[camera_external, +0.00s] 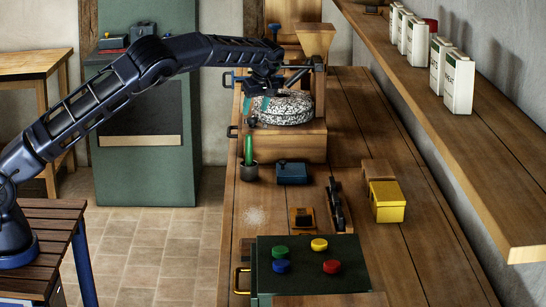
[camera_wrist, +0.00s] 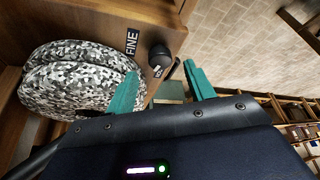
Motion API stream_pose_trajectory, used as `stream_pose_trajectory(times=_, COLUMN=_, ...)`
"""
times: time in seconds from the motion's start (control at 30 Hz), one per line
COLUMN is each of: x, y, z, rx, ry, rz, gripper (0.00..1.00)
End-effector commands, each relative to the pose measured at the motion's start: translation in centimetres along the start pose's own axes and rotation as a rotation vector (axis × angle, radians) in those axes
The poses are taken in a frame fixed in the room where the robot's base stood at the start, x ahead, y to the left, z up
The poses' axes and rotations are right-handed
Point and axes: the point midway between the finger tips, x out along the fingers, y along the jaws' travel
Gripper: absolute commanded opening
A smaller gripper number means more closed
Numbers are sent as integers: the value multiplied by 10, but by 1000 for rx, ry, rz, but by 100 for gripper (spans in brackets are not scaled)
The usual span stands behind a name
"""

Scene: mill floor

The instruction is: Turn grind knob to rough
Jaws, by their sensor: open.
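The grind knob (camera_wrist: 160,55) is a round black knob with a dark handle, on the wooden mill front beside the speckled millstones (camera_wrist: 75,75). A "FINE" label (camera_wrist: 132,40) is up-left of it in the wrist view. Another label (camera_wrist: 157,72) just below the knob is partly hidden and only partly readable. My gripper (camera_wrist: 160,68) is open, its teal fingers spread either side of the knob in that view; I cannot tell whether they touch it. In the external view my gripper (camera_external: 256,103) is at the left side of the millstones (camera_external: 283,108).
The wooden mill base (camera_external: 290,145) stands on the long bench (camera_external: 355,115). A shelf with white cartons (camera_external: 459,82) runs along the right wall. Open floor (camera_external: 150,225) lies left.

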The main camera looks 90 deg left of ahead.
Motion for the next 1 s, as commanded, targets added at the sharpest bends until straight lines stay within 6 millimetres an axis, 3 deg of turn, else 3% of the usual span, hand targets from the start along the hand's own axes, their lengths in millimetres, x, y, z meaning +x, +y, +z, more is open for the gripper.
stream_pose_trajectory(times=0.03, x=-12, y=0, z=0, rx=1, ry=0, rz=3, gripper=53)
stream_pose_trajectory(times=0.4, x=-38, y=0, z=70, rx=3, ry=-1, rz=1, gripper=53)
stream_pose_trajectory(times=0.6, x=-50, y=0, z=97, rx=2, ry=0, rz=0, gripper=53)
stream_pose_trajectory(times=1.0, x=-55, y=0, z=111, rx=0, ry=0, rz=0, gripper=53)
